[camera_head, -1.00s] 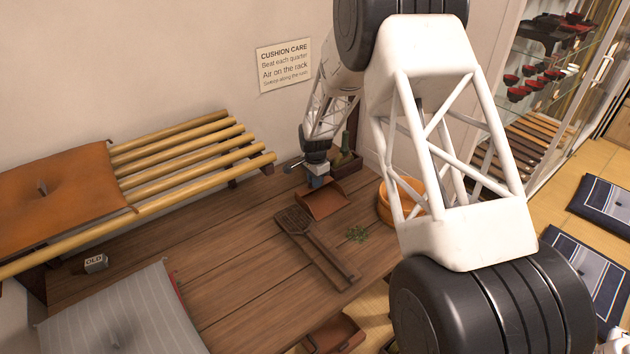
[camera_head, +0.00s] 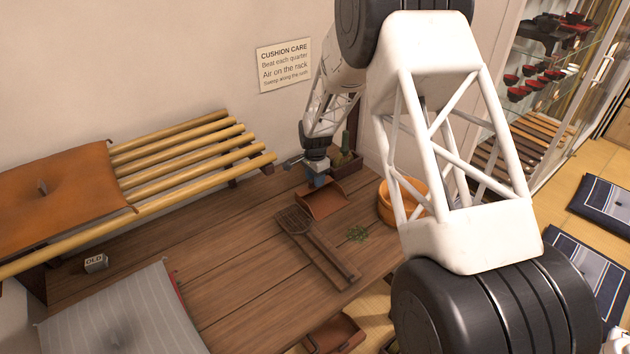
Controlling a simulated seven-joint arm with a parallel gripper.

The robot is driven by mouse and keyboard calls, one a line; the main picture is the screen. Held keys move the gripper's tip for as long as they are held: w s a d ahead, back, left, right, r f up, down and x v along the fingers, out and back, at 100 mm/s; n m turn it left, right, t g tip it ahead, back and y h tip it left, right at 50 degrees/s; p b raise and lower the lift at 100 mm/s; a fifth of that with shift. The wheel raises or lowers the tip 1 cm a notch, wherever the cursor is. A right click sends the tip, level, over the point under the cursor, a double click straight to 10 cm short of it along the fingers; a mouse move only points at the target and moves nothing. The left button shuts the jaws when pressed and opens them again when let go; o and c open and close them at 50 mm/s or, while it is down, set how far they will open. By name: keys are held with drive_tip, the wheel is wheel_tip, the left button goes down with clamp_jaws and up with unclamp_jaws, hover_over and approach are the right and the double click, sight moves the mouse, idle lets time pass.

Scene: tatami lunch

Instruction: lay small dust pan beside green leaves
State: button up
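A small reddish-brown dust pan (camera_head: 322,202) lies on the dark wooden table, its open side toward the camera. My gripper (camera_head: 317,183) points down at the back edge of the pan, where a handle would be. Its fingers are small and partly hidden, so I cannot tell whether they are closed on the pan.
A wooden slatted beater (camera_head: 318,246) lies in front of the pan, left of the leaves. An orange tub (camera_head: 388,208) and a planter box (camera_head: 347,164) stand nearby. A second brown pan-like tray (camera_head: 338,335) is lower, past the table edge. A bamboo rack (camera_head: 190,150) holds an orange cushion (camera_head: 60,190).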

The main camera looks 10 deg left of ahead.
wheel_tip(320, 180, up, 11)
idle(0.5)
drive_tip(key=shift+f, duration=0.1)
idle(0.7)
drive_tip(key=s+d+r+n+t, duration=0.1)
drive_tip(key=s+d+r+n, duration=0.3)
drive_tip(key=s+d+r, duration=1.8)
drive_tip(key=s+d+n, duration=0.2)
drive_tip(key=s+d, duration=0.2)
drive_tip(key=s, duration=1.1)
drive_tip(key=s+d+n+t, duration=0.1)
drive_tip(key=s+d, duration=0.4)
drive_tip(key=s, duration=1)
drive_tip(key=shift+s+r+n+t, duration=0.25)
drive_tip(key=shift+s+n+t, duration=0.05)
drive_tip(key=shift+n, duration=0.6)
